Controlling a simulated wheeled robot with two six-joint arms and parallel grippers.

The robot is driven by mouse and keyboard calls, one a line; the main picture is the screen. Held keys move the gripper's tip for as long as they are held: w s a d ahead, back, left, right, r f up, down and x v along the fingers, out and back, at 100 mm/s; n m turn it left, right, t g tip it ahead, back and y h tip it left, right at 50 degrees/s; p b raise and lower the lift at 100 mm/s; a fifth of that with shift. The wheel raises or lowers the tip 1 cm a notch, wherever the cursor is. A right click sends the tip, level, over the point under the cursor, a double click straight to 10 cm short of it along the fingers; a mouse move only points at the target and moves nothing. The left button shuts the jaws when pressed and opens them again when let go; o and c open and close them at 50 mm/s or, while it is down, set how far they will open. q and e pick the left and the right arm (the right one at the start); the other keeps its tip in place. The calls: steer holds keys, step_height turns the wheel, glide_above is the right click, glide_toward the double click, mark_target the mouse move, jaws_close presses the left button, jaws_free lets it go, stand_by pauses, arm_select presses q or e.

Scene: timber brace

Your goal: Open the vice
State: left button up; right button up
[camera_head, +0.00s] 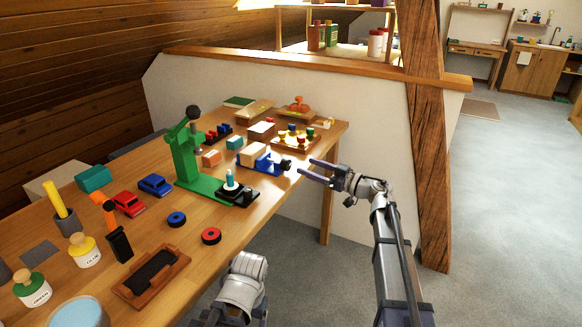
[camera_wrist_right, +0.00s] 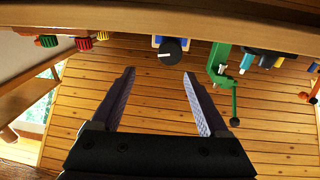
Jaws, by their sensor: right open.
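The blue vice (camera_head: 271,166) stands near the right edge of the workbench, with a pale wooden block (camera_head: 254,153) in its jaws. Its black knob (camera_head: 286,164) faces the bench edge. In the right wrist view the round black knob (camera_wrist_right: 174,52) shows beyond the fingertips, with a bit of blue behind it. My right gripper (camera_head: 306,168) is open and empty, just off the bench edge, its fingers pointing at the knob and apart from it. It also shows open in the right wrist view (camera_wrist_right: 159,73). My left gripper is not in view.
A green press (camera_head: 184,160) stands left of the vice. A tray with coloured pegs (camera_head: 296,137) lies behind it. Toy cars, jars and a brown tray (camera_head: 152,275) fill the near bench (camera_head: 215,258). A timber post (camera_head: 429,160) rises beyond my right arm.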

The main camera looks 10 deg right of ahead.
mark_target(289, 166)
steer(key=shift+n+g+y, duration=0.3)
steer(key=shift+g, duration=0.6)
steer(key=shift+s+a+f+x, duration=0.1)
steer(key=shift+f+x, duration=0.1)
steer(key=shift+x, duration=0.95)
steer(key=shift+s+a+f+x, duration=0.1)
steer(key=shift+f+x, duration=0.05)
steer(key=shift+x, duration=1)
steer(key=shift+s+f+x, duration=0.1)
steer(key=shift+f+x, duration=0.1)
steer(key=shift+x, duration=0.95)
steer(key=shift+c, duration=0.2)
jaws_close()
